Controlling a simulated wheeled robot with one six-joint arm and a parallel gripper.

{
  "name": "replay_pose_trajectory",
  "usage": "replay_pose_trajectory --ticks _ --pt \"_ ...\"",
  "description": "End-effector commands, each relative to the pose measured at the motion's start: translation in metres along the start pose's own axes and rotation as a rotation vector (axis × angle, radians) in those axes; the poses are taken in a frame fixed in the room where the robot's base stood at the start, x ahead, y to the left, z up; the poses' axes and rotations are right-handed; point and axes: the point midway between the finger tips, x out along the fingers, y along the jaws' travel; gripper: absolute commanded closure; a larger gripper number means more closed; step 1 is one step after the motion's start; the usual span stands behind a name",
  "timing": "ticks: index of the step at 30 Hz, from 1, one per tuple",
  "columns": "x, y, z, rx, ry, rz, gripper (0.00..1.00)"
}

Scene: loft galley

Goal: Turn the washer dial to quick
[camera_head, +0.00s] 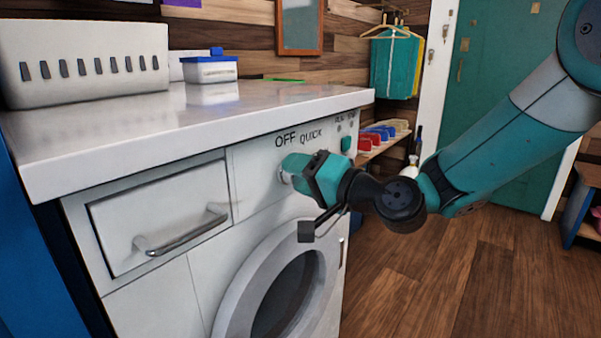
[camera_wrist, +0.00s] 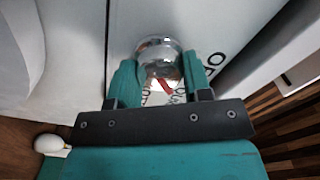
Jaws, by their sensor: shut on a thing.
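The white washer (camera_head: 262,262) stands under the counter with its round door low on the front. Its panel carries the printed words OFF and QUICK, with smaller print further right. My gripper (camera_head: 287,169) is at the panel just below OFF, shut on the dial. In the wrist view, the dial (camera_wrist: 158,47) is a shiny round metal knob between the two teal fingers of my gripper (camera_wrist: 160,70). A red mark shows near the knob, between the fingers. In the head view my fingers hide most of the dial, so its setting is unclear.
The white countertop (camera_head: 190,125) overhangs the washer and holds a slotted white bin (camera_head: 85,65) and a blue-lidded box (camera_head: 210,70). A drawer (camera_head: 160,215) with a bar handle is left of the panel. Open wooden floor (camera_head: 450,280) lies to the right.

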Motion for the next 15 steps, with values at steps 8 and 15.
replay_pose_trajectory --ticks 8,15 --pt "-0.0003 0.0006 0.0 -0.001 0.001 0.001 0.36" --pt "-0.0001 0.0003 0.0 -0.001 0.0 0.001 0.29"
